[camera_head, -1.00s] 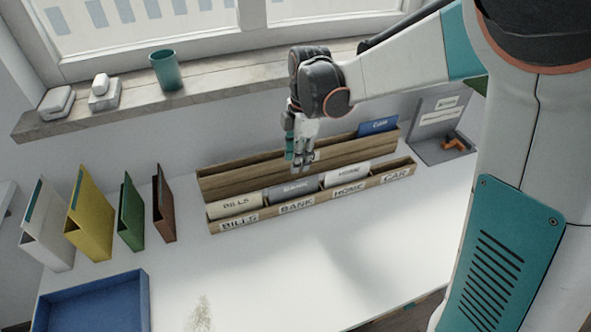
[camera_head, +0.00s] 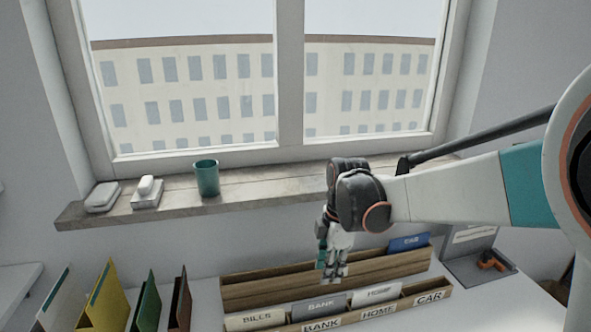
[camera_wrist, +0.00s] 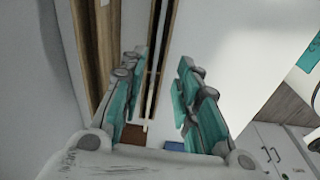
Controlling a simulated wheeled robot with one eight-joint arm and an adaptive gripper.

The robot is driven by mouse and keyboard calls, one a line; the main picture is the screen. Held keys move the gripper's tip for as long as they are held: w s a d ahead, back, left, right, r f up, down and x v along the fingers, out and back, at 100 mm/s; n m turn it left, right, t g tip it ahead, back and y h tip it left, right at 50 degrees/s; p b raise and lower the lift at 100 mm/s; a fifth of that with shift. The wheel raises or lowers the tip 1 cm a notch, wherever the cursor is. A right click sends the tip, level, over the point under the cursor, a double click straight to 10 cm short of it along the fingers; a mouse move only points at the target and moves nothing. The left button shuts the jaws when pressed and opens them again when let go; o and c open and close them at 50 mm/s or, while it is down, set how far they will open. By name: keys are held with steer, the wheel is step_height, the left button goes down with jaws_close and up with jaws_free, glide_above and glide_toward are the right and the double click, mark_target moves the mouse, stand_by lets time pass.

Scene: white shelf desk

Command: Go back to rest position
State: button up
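My gripper (camera_head: 333,268) hangs pointing down over the wooden file organizer (camera_head: 252,289) in the head view. In the wrist view my gripper (camera_wrist: 158,105) has its two teal fingers spread apart with nothing between them. The organizer has slots labelled Bank, Home and Car. A cream Bills folder (camera_head: 256,319), a grey Bank folder (camera_head: 320,306) and a pale Home folder (camera_head: 377,293) stand in the front row. A blue Car folder (camera_head: 408,243) stands in the back at the right.
A teal cup (camera_head: 207,179) and small white objects (camera_head: 147,191) stand on the window sill (camera_head: 250,193). White, yellow (camera_head: 106,300), green (camera_head: 147,303) and brown (camera_head: 181,300) binders stand at the left. A grey tray (camera_head: 470,268) with an orange object (camera_head: 492,259) lies right of the organizer.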

steer(key=s+d+r+m+t, duration=0.2)
steer(key=s+d+m, duration=0.1)
steer(key=s+m, duration=0.3)
steer(key=s+d+r+m+t, duration=0.2)
steer(key=s+d+m, duration=0.1)
steer(key=s+m, duration=0.4)
steer(key=s+d+r+m+t+h, duration=0.1)
steer(key=s+d+r+m+t, duration=0.1)
steer(key=s+m, duration=0.4)
steer(key=shift+s+d+r+t, duration=0.4)
steer(key=shift+d+t, duration=0.1)
steer(key=shift+d, duration=0.45)
